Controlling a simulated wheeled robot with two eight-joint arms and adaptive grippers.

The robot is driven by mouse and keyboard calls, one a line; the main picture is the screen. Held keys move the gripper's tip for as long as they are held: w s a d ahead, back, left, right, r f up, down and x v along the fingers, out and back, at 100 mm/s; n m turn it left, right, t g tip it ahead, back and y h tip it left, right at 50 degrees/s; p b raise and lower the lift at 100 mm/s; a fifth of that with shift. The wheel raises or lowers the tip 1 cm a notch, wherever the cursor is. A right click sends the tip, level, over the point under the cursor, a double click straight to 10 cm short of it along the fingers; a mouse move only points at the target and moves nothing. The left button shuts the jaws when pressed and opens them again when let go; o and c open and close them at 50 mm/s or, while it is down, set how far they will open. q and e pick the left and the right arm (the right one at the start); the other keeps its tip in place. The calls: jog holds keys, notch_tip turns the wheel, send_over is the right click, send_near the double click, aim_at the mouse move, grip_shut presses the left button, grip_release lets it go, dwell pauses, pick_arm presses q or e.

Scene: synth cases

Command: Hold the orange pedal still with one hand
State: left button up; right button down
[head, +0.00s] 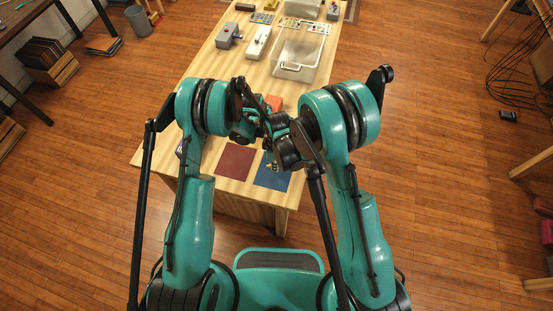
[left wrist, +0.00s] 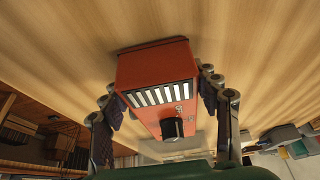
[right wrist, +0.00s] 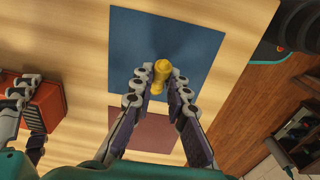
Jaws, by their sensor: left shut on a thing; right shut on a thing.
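The orange pedal (left wrist: 150,65), a box with a row of white stripes and a black knob, sits on the wooden table between the fingers of my left gripper (left wrist: 160,88). My left gripper is shut on its two sides. In the head view the pedal (head: 274,102) is mostly hidden behind my arms. It also shows at the left of the right wrist view (right wrist: 48,102), with my left fingers beside it. My right gripper (right wrist: 160,87) is shut on a small yellow knobbed piece (right wrist: 160,76) above the blue mat (right wrist: 150,40).
A dark red mat (head: 235,162) lies left of the blue mat at the table's near end. A clear bin (head: 297,55), a white pedal (head: 258,42) and a grey pedal (head: 229,36) stand farther back. Both arms are close together over the table.

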jog(key=shift+f, duration=0.55)
jog(key=c, duration=1.4)
grip_release()
jog(key=shift+r, duration=0.1)
notch_tip(320, 180, up, 12)
jog(key=shift+d+f, duration=0.1)
jog(key=shift+d, duration=0.05)
pick_arm(q)
jog(key=o, duration=1.5)
